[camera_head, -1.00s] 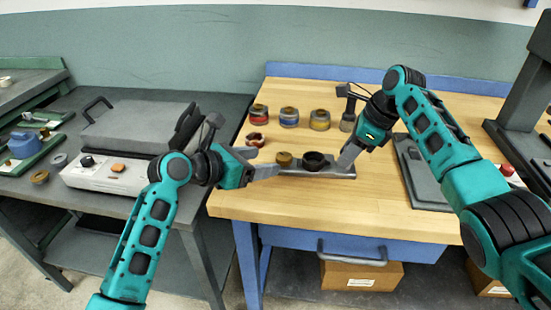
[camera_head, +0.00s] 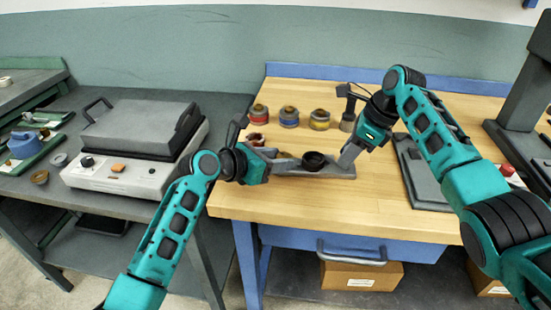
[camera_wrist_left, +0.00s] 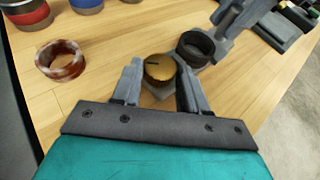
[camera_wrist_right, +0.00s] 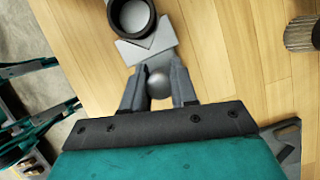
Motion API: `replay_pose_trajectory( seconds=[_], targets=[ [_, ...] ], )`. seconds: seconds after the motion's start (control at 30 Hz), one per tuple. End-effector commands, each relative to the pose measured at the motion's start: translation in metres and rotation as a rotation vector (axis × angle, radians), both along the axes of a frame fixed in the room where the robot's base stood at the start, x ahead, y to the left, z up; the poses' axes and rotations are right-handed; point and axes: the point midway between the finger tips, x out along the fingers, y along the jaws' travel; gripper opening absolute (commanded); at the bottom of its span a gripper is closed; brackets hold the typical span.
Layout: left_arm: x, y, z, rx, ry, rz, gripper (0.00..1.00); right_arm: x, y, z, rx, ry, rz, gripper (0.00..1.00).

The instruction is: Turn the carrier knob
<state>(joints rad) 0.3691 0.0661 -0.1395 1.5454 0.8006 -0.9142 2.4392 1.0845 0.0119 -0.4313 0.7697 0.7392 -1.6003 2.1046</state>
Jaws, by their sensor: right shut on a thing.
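The carrier (camera_head: 335,172) is a grey bar on the front of the wooden bench. It bears a dark cup (camera_head: 314,159) and a brass carrier knob (camera_wrist_left: 159,67) with a dark line on top. In the head view the knob is mostly hidden behind my left gripper (camera_head: 284,160). In the left wrist view my left gripper (camera_wrist_left: 158,76) is open, with its fingertips on either side of the knob; whether they touch it I cannot tell. My right gripper (camera_wrist_right: 158,88) is shut on the carrier's rounded silver end (camera_wrist_right: 158,84).
A mottled red ring (camera_wrist_left: 61,59) lies on the bench left of the knob. Several coloured jars (camera_head: 289,117) stand behind. A grey lidded machine (camera_head: 130,150) is on the left table. A grey base plate (camera_head: 425,175) lies to the right. The bench front is clear.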

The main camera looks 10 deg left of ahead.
Motion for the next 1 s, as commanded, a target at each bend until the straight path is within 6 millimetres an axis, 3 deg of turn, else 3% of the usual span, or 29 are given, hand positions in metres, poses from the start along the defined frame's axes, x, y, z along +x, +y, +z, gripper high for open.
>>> replay_pose_trajectory(
  seconds=[0.33,0.67,1.0],
  targets=[
    [-0.0001,0.0001,-0.0001,0.000,0.000,0.000,0.09,0.0001,-0.0005,-0.0009,-0.001,0.001,-0.001,0.00],
    [0.0017,0.0013,-0.0008,0.003,0.004,-0.050,0.09,0.0001,-0.0005,-0.0009,-0.001,0.000,-0.001,0.00],
    [0.0072,0.0060,-0.0008,0.004,0.006,-0.290,0.09,0.0000,-0.0003,-0.0008,-0.001,0.000,0.000,0.00]
  ],
)
